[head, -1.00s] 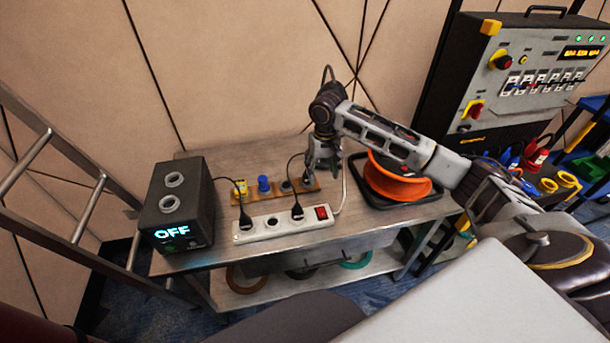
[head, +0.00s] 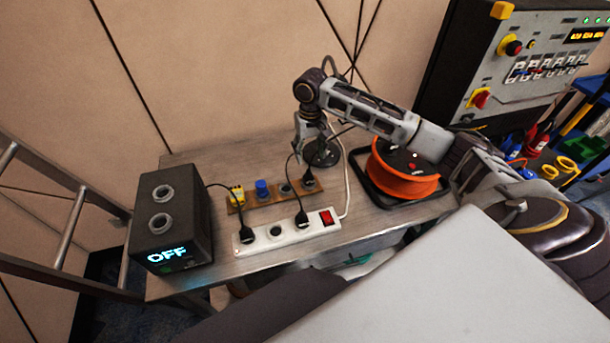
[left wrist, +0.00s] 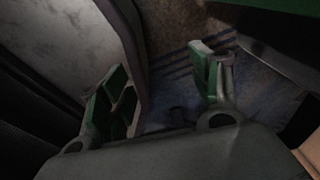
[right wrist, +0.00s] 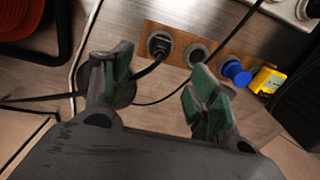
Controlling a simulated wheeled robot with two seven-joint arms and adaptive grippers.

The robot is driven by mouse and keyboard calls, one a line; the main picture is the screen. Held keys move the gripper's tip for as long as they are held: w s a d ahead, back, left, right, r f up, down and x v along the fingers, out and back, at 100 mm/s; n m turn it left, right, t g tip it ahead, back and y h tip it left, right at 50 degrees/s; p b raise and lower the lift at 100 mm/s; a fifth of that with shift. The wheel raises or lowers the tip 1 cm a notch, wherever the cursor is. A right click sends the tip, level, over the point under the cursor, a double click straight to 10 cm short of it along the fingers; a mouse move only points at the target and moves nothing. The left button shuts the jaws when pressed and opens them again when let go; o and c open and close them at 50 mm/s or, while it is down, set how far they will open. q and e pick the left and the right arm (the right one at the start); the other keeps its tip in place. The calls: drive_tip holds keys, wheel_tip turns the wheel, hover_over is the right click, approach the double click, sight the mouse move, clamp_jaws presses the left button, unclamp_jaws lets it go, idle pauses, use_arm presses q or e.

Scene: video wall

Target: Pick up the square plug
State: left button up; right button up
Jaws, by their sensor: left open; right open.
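A small yellow boxy plug (head: 237,195), the squarest-looking one, stands at the left end of a wooden strip (head: 247,204) on the bench. It also shows in the right wrist view (right wrist: 267,80). A blue round plug (head: 262,188) stands beside it. A black corded plug (right wrist: 158,44) sits at the strip's other end. My right gripper (head: 311,150) is open and empty above and behind that end, away from the yellow plug; its fingers (right wrist: 158,63) frame the black plug's cord. My left gripper (left wrist: 160,60) is open and empty over the floor, outside the head view.
A white power strip (head: 285,235) with black cords lies in front. A dark box reading OFF (head: 168,215) stands left. An orange cable reel (head: 400,178) is at right, near my right arm. A ladder (head: 70,232) stands left of the bench.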

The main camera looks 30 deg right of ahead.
sight(309, 173)
drive_tip(key=shift+w+f, duration=0.25)
drive_tip(key=shift+f, duration=0.25)
wheel_tip(309, 173, down, 4)
drive_tip(key=shift+f, duration=1.55)
wheel_tip(309, 173, down, 3)
drive_tip(key=shift+s+r, duration=0.1)
drive_tip(key=shift+f, duration=0.5)
use_arm(q)
drive_tip(key=shift+w+a, duration=0.15)
drive_tip(key=shift+w, duration=0.15)
